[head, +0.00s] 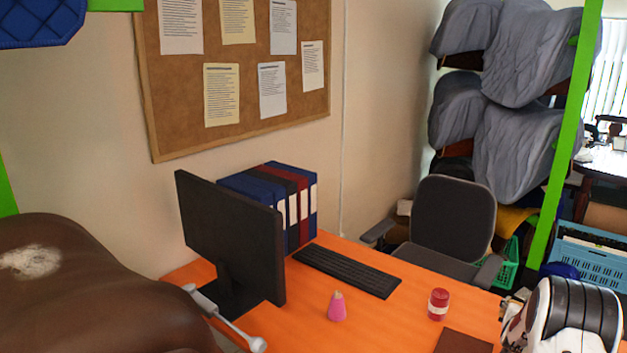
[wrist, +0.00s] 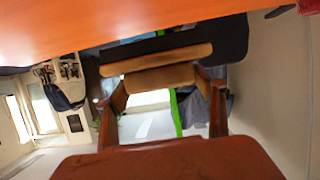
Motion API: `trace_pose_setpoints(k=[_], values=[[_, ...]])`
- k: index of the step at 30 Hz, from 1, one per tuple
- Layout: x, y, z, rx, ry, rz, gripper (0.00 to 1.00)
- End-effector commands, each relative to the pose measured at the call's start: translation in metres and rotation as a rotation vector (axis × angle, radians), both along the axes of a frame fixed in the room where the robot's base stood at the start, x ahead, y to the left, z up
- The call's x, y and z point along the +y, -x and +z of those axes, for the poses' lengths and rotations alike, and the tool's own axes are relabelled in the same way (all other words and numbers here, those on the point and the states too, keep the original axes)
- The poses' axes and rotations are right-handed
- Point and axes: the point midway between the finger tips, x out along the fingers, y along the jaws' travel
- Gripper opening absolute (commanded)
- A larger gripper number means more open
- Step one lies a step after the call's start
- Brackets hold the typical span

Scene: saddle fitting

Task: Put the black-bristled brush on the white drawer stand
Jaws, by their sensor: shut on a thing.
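My gripper (wrist: 160,78) shows in the wrist view, which looks upside down. Its two brown fingers rise from a wide reddish-brown body at the picture's bottom. They are shut on a tan wooden piece (wrist: 156,61), which looks like the brush's wooden part. The held piece is apart from the orange desk. I cannot make out my gripper or the brush in the head view. The white drawer stand is not seen in either view.
The orange desk (head: 385,325) carries a monitor (head: 232,235), keyboard (head: 347,270), binders (head: 275,200), pink bottle (head: 337,307) and red jar (head: 438,304). A brown saddle (head: 80,300) fills the lower left. A white-and-black shape (head: 565,318) fills the lower right. An office chair (head: 452,225) stands behind.

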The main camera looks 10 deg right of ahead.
Motion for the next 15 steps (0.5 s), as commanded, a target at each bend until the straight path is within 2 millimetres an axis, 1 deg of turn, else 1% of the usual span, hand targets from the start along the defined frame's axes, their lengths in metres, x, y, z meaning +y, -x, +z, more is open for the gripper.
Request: trace_pose_setpoints(k=[2, 5, 7, 11, 14, 15], values=[[0.005, 0.005, -0.009, 0.003, -0.002, 0.004, 0.40], [0.013, 0.012, -0.016, 0.003, -0.001, 0.010, 0.40], [0.022, 0.016, -0.017, 0.001, 0.000, 0.021, 0.40], [0.051, 0.017, -0.015, 0.002, 0.000, 0.060, 0.40], [0.079, 0.015, -0.011, 0.000, 0.000, 0.098, 0.40], [0.091, 0.014, -0.008, 0.000, 0.001, 0.116, 0.40]])
